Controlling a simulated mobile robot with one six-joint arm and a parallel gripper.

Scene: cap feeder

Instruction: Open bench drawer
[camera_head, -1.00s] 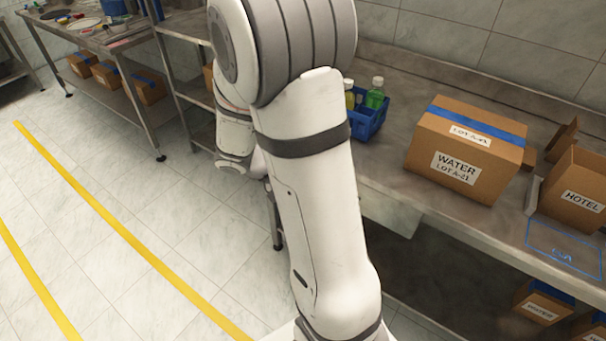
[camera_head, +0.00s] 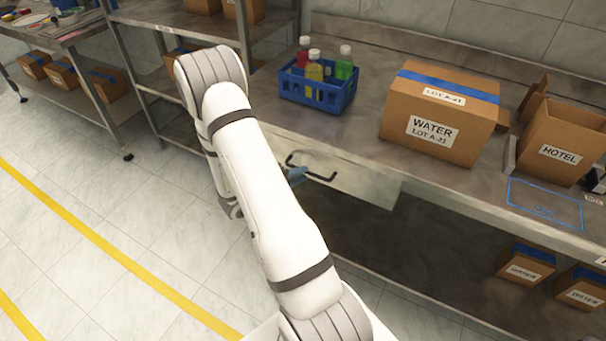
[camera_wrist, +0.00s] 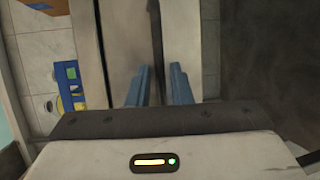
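The bench drawer (camera_head: 365,187) has a pale front with a dark bar handle (camera_head: 325,179) and sits under the bench top. It looks shut. The blue fingertips of my gripper (camera_head: 297,175) are at the left part of the handle; my arm hides the rest of the gripper. In the wrist view my gripper (camera_wrist: 160,76) has its two blue fingers apart, pointing at the pale drawer front (camera_wrist: 181,35). A dark upright strip shows between the fingers; I cannot tell whether they touch the handle.
On the bench top stand a blue crate (camera_head: 318,94) with several bottles, a WATER box (camera_head: 440,120) and a HOTEL box (camera_head: 562,140). More boxes (camera_head: 525,266) lie on the lower shelf. Shelving (camera_head: 150,75) stands at the left. The floor in front is clear.

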